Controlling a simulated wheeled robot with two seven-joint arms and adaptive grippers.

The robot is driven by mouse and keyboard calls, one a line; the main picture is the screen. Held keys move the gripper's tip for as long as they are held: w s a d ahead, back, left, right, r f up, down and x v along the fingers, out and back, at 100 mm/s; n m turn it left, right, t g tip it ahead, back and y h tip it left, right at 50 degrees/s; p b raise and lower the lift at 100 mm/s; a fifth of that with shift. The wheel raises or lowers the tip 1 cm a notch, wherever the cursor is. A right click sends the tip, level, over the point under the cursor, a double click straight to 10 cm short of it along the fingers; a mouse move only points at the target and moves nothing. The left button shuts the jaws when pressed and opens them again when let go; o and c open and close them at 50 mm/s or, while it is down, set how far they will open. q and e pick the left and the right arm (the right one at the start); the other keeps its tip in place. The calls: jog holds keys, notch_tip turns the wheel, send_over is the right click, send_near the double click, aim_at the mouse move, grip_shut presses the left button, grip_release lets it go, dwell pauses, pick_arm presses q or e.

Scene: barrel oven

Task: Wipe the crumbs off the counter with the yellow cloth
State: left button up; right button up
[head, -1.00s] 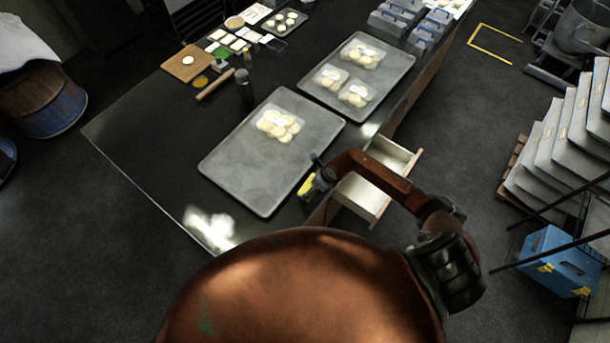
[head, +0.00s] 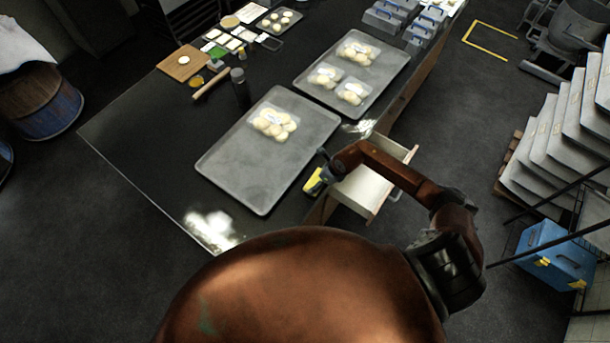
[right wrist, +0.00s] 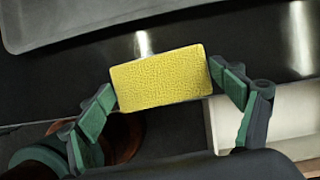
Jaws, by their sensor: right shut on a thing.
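The yellow cloth (head: 315,183) shows as a small yellow block at the counter's near right edge. In the right wrist view the cloth (right wrist: 161,78) is a flat, textured yellow rectangle between the two green-padded fingers. My right gripper (head: 319,178) is shut on it, just right of the near baking tray. The dark counter (head: 145,135) has a bright whitish patch (head: 211,224) at its near corner; I cannot tell if it is glare or powder. I cannot make out separate crumbs. I cannot tell if the cloth touches the counter. My left gripper is not in view.
A near tray (head: 230,170) holds bagged dough rounds, and a far tray (head: 385,80) holds several more bags. An open drawer (head: 362,192) juts out below my right arm. The counter's left part is clear.

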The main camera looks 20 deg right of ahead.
notch_tip(320, 180, up, 3)
jog(key=shift+f+p, duration=0.1)
jog(key=shift+p, duration=0.65)
jog(key=shift+r+p, duration=0.65)
jog(key=shift+r, duration=0.55)
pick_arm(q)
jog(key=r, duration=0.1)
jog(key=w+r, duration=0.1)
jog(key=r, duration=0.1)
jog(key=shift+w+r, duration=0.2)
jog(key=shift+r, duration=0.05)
